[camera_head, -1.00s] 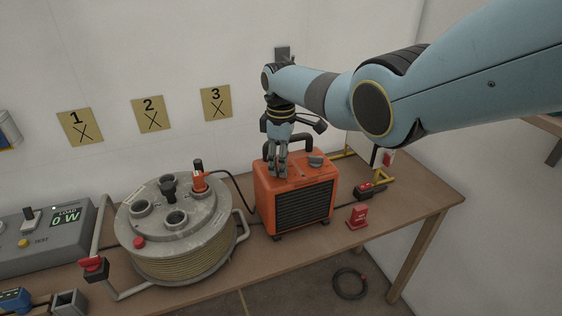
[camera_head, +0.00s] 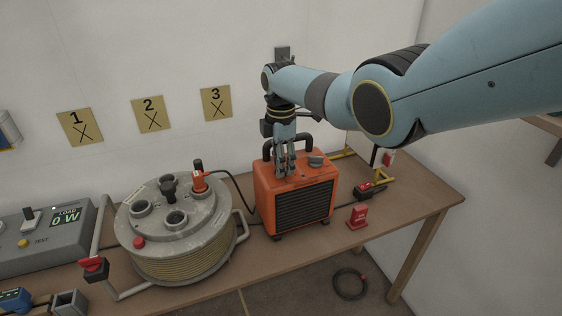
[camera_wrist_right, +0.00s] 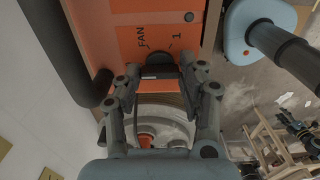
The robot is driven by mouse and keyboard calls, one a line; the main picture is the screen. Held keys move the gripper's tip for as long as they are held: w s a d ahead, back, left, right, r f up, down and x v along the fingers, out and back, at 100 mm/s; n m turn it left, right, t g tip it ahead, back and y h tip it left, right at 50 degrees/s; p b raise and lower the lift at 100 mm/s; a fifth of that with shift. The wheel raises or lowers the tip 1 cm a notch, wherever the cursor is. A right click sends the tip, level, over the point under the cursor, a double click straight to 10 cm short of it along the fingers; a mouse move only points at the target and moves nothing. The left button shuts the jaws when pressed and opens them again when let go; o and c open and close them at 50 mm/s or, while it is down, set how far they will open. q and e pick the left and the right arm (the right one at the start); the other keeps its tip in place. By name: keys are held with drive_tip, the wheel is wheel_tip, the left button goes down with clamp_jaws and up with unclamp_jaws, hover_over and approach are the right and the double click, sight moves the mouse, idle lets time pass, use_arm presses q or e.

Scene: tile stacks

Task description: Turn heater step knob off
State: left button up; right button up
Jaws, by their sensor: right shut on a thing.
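The orange heater (camera_head: 264,198) stands on the workbench, with a black grille front and a dark carry handle. My right gripper (camera_head: 286,172) points down at the heater's top, left of a grey knob (camera_head: 316,160). In the right wrist view the heater's top (camera_wrist_right: 130,42) carries the marks "FAN" and "1" around a dark round step knob (camera_wrist_right: 158,59). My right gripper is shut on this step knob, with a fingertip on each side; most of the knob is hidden.
A cable reel (camera_head: 215,228) with an orange plug (camera_head: 199,181) stands left of the heater. A grey meter box (camera_head: 30,250) reads 0 W.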

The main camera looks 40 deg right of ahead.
idle(0.4)
drive_tip(key=o, duration=1.2)
drive_tip(key=shift+c, duration=0.2)
wheel_tip(320, 180, up, 12)
